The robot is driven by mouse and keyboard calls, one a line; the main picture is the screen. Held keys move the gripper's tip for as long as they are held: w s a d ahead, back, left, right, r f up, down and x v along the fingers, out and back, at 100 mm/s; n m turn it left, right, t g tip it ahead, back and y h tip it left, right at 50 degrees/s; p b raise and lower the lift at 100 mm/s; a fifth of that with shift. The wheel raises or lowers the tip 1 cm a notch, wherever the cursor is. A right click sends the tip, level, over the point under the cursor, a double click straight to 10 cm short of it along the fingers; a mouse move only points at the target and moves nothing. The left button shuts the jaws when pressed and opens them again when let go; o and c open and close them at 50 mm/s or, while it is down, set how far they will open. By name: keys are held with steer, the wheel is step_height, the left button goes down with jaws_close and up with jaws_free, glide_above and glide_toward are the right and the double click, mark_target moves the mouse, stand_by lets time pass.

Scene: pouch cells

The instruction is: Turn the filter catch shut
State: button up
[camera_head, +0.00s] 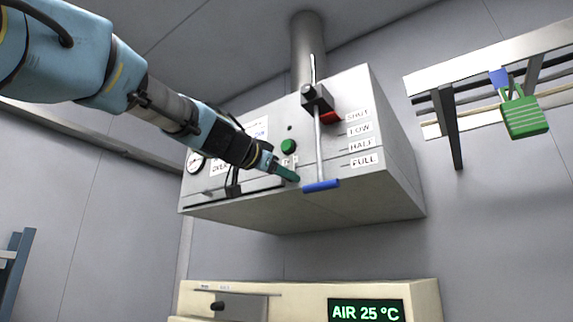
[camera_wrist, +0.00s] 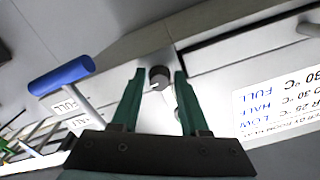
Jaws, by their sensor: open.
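The filter catch (camera_wrist: 158,76) looks like a dark round knob with a light mark on its face, on a small grey plate by the seam of a long panel. In the wrist view it shows between my gripper's (camera_wrist: 159,76) two green fingertips. The fingers are apart, with nothing held. I cannot tell whether they reach around the knob or stop short of it. In the head view my gripper (camera_head: 285,172) is in front of the lower face of the grey hood (camera_head: 390,165), and a dark catch-like part (camera_head: 232,191) shows left of it, partly behind my arm.
A lever with a blue handle (camera_head: 321,186) hangs right of my gripper; it also shows in the wrist view (camera_wrist: 61,75). A green button (camera_head: 288,146) and a gauge (camera_head: 196,161) are on the hood. A cream unit (camera_head: 300,293) reading AIR 25 °C stands below.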

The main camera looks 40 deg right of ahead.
steer(key=shift+d, duration=0.45)
steer(key=shift+w, duration=0.1)
jaws_close()
